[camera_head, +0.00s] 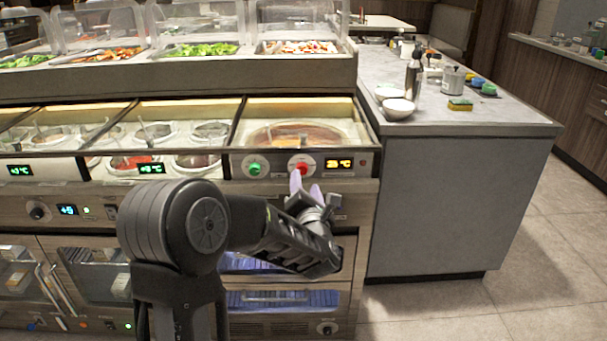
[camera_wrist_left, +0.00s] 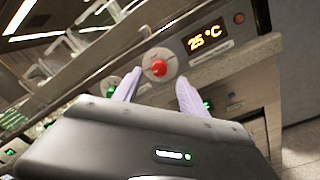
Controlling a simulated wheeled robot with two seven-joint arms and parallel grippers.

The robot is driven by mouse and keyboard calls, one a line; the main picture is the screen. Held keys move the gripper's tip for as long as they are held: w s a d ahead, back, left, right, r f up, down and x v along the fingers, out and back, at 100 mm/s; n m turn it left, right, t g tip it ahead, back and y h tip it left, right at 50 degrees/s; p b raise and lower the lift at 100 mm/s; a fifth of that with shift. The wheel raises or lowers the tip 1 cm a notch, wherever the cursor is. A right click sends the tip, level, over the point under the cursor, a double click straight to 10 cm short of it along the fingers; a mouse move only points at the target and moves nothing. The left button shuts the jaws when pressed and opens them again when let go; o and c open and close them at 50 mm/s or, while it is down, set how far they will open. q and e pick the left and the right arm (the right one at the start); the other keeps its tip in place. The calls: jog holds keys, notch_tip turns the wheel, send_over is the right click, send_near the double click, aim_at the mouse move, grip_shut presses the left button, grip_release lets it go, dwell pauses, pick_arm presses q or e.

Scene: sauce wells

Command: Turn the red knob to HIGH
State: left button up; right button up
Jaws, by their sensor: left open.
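The red knob (camera_head: 302,169) sits on a pale round dial on the counter's front panel, left of an orange temperature display (camera_head: 339,163). In the left wrist view the red knob (camera_wrist_left: 159,68) shows between and beyond my fingertips, and the display (camera_wrist_left: 205,37) reads 25 °C. My left gripper (camera_head: 305,186) is open, its two pale fingers just below and in front of the knob. In the left wrist view the open fingers (camera_wrist_left: 157,92) stand either side of the dial, apart from the knob. Dial markings are too small to read. My right gripper is not in view.
A green knob (camera_head: 254,169) sits on the same panel to the left. Above are glass-covered wells and food trays. To the right, a grey counter (camera_head: 520,118) holds a white bowl (camera_head: 398,109), a bottle (camera_head: 414,74) and a sponge (camera_head: 460,104). The floor at the right is clear.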

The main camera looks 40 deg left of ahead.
aim_at(303, 171)
pick_arm(q)
jog(key=x, duration=0.6)
jog(key=shift+c, duration=0.3)
grip_shut()
